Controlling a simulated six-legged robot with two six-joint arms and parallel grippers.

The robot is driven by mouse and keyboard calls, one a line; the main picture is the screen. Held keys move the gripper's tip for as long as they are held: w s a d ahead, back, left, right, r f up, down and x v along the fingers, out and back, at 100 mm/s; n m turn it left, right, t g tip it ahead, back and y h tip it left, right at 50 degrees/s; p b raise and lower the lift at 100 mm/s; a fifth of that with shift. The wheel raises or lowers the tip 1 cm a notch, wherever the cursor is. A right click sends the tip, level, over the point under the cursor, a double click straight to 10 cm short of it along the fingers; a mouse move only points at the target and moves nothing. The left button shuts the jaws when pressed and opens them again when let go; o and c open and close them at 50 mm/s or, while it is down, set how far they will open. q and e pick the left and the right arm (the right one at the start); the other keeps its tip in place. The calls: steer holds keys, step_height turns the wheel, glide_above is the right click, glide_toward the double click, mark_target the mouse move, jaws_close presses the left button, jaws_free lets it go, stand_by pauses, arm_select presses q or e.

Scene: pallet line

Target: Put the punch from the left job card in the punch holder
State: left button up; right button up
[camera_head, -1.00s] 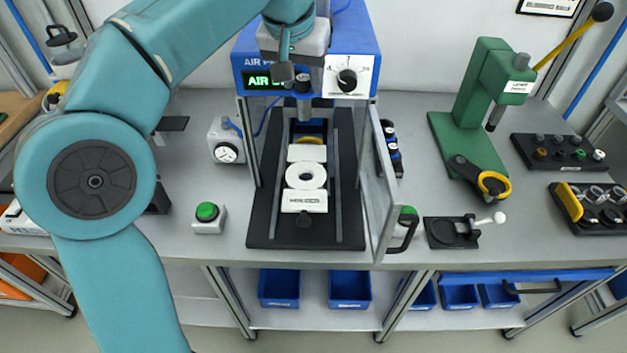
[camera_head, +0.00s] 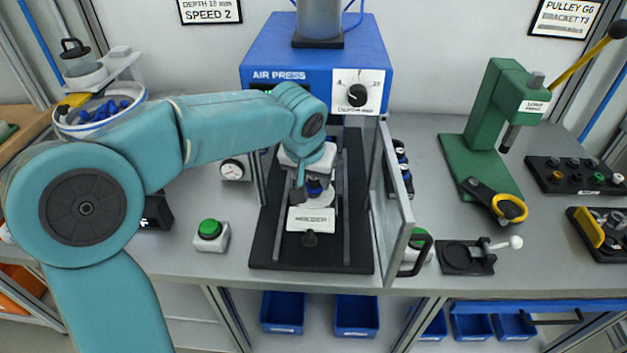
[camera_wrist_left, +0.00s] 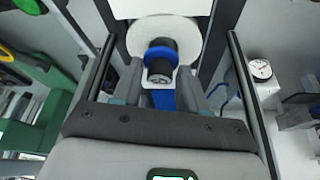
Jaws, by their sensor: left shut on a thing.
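My left gripper (camera_head: 313,182) is over the slide of the air press (camera_head: 272,52), shut on a black punch with a blue band (camera_head: 315,189). The wrist view shows the punch (camera_wrist_left: 161,62) between the two fingers, in front of a white disc (camera_wrist_left: 185,32). In the head view the white round holder (camera_head: 327,199) is mostly hidden under the gripper and punch, with a white labelled plate (camera_head: 311,220) in front of it. I cannot tell whether the punch touches the holder. The left job card (camera_head: 211,11) is cut off; "SPEED 2" is readable. My right gripper is out of view.
The press's clear door (camera_head: 392,205) stands open on the right of the slide. Dark rails flank the slide. A rack of blue-banded pieces (camera_head: 401,160) is behind the door. A green button box (camera_head: 209,233) is at front left, a green lever press (camera_head: 487,130) at right.

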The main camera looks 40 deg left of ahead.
arm_select(q)
steer(key=shift+f, duration=0.5)
steer(key=shift+s+a+r, duration=0.1)
steer(key=shift+s, duration=0.2)
steer(key=shift+w+f, duration=0.2)
steer(key=o, duration=1.2)
steer(key=shift+s, duration=0.15)
steer(key=shift+r, duration=0.15)
steer(key=shift+r, duration=0.2)
steer(key=v, duration=1.1)
steer(key=shift+s+r+p, duration=0.2)
steer(key=shift+r+p, duration=0.05)
steer(key=shift+p, duration=0.05)
